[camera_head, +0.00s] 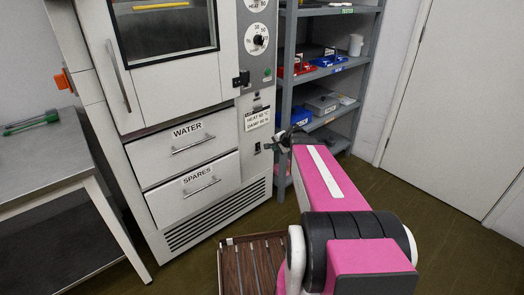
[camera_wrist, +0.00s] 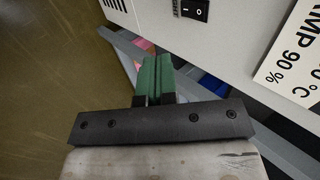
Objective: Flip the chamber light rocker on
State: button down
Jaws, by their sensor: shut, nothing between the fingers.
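The chamber light rocker appears to be the small black switch (camera_wrist: 194,10) marked with a line and an O, at the top of the wrist view. It is on the white chamber front beside the label's lower edge. In the head view it is a tiny dark spot (camera_head: 257,147) below the label. I cannot tell which way it is tilted. My gripper (camera_wrist: 157,62) has green fingers, pressed together and empty. They are apart from the rocker, below and left of it in the wrist view. In the head view my gripper (camera_head: 272,145) is just right of the rocker.
The heat and damp label (camera_head: 257,119) is above the rocker. WATER (camera_head: 192,146) and SPARES (camera_head: 205,185) drawers are to the left. A grey shelf rack (camera_head: 286,100) with bins stands close on the right. A slatted wooden platform (camera_head: 250,262) lies low in front.

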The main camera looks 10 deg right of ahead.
aim_at(258, 147)
jog(key=shift+w+d+r, duration=0.15)
jog(key=shift+w+d, duration=0.1)
jog(key=shift+w, duration=0.05)
jog(key=shift+w+a+r+x, duration=0.15)
jog(key=shift+w+r+x, duration=0.15)
jog(key=shift+x, duration=1.9)
jog(key=shift+w+a+r+x, duration=0.15)
jog(key=shift+w+r+x, duration=0.2)
jog(key=shift+x, duration=1.8)
jog(key=shift+w+a+r+x, duration=0.15)
jog(key=shift+w+r+x, duration=0.15)
jog(key=shift+x, duration=1.9)
